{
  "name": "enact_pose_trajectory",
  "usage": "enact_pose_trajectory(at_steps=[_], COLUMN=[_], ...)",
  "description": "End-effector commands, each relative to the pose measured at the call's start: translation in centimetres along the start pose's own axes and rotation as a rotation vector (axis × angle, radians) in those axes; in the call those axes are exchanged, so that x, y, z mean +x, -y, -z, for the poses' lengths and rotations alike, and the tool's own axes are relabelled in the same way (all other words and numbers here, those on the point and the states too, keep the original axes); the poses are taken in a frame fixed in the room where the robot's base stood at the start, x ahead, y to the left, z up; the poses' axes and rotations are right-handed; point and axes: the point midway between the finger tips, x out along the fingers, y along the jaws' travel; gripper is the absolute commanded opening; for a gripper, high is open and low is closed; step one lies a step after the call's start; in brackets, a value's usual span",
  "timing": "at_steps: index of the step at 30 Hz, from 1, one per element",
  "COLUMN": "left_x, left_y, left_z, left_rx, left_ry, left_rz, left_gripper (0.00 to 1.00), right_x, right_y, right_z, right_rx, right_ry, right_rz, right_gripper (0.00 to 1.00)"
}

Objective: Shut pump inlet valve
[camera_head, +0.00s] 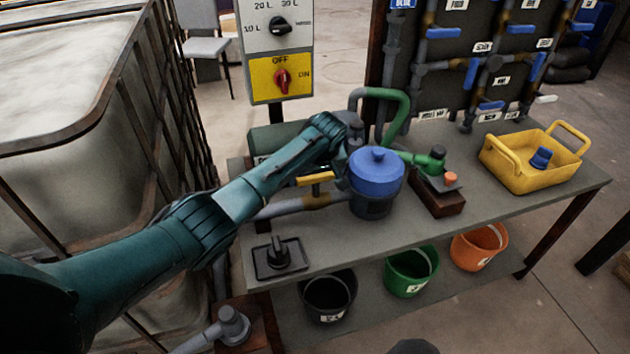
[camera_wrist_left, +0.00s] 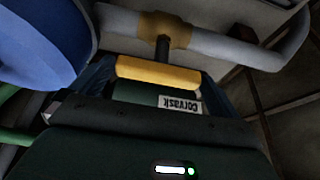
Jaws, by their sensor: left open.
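The inlet valve has a yellow lever handle (camera_head: 315,178) on a grey pipe (camera_head: 280,208) left of the blue-lidded pot. In the left wrist view the yellow handle (camera_wrist_left: 158,73) runs crosswise below a brass valve body (camera_wrist_left: 165,30) on the pipe. My left gripper (camera_wrist_left: 157,88) is open, with one finger on each side of the handle; contact cannot be told. In the head view my left arm's wrist hides most of the gripper. A green pump body (camera_head: 275,138) is partly hidden behind my arm. My right gripper is not in view.
A blue-lidded pot (camera_head: 376,172) stands close right of the valve. A black switch plate (camera_head: 280,258) sits at the bench's front left. A yellow crate (camera_head: 515,175) stands on the right. A yellow panel with a red knob (camera_head: 281,82) rises behind. Buckets stand below.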

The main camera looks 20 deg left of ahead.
Motion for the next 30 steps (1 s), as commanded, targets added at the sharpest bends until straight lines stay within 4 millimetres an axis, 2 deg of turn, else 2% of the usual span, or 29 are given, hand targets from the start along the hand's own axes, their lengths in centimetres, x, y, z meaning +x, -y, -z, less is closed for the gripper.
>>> enact_pose_trajectory(at_steps=[3,7,19,30], left_x=[1.7,2.6,3.0,3.0], left_y=[-0.1,-0.1,-0.1,-0.1], left_z=[-0.1,-0.1,0.0,0.0], left_rx=[0.001,0.001,0.001,0.001], left_ry=[0.000,0.000,-0.001,-0.001], left_rz=[0.001,0.000,-0.002,-0.001], left_gripper=[1.00,1.00,0.99,0.69], right_x=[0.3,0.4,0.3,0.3], right_y=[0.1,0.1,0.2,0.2], right_z=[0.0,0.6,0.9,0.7], right_rx=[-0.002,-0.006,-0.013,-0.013], right_ry=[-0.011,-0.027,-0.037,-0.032], right_rz=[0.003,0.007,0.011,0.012], right_gripper=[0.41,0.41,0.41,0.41])
